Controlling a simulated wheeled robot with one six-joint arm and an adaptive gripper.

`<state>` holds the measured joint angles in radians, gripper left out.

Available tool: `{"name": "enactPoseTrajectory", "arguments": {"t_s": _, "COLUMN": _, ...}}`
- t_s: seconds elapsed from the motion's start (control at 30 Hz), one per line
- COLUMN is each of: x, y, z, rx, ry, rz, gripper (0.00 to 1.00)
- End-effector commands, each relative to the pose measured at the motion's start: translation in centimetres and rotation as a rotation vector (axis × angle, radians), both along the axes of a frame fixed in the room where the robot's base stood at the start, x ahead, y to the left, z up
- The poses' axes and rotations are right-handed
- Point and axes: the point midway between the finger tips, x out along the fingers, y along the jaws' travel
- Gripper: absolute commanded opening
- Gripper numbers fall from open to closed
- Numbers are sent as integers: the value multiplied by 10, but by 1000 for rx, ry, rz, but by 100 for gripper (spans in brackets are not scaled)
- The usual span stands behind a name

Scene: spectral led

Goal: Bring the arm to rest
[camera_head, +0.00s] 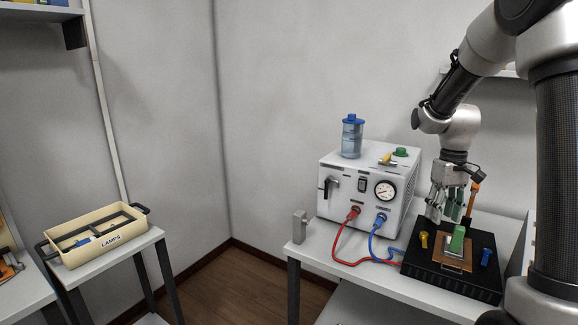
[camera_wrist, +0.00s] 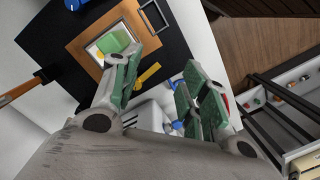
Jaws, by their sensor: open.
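My gripper (camera_head: 446,207) hangs from my arm above the right-hand table, fingers pointing down. In the wrist view my gripper (camera_wrist: 160,95) has its green-padded fingers spread, with nothing between them. The green piece also shows in the wrist view (camera_wrist: 113,41), beside the left finger. I cannot tell how much height separates the fingers from the green piece.
A white box (camera_head: 340,205) with a gauge, red and blue cables and a blue-capped bottle (camera_head: 352,138) on top stands left of my gripper. An orange-handled tool (camera_head: 473,197) stands close behind the fingers. Floor lies between the tables.

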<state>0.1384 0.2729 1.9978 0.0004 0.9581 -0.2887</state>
Motion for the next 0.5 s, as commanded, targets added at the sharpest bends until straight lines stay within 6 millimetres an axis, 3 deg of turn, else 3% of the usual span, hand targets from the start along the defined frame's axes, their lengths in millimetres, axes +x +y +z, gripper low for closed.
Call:
{"name": "enactPoseTrajectory", "arguments": {"t_s": 0.3, "x": -118, "y": 31, "z": 64, "rx": -19, "ry": -101, "rz": -177, "gripper": 44}}
{"name": "enactPoseTrajectory", "arguments": {"t_s": 0.5, "x": -192, "y": 48, "z": 87, "rx": -12, "ry": -232, "rz": -210, "gripper": 44}}
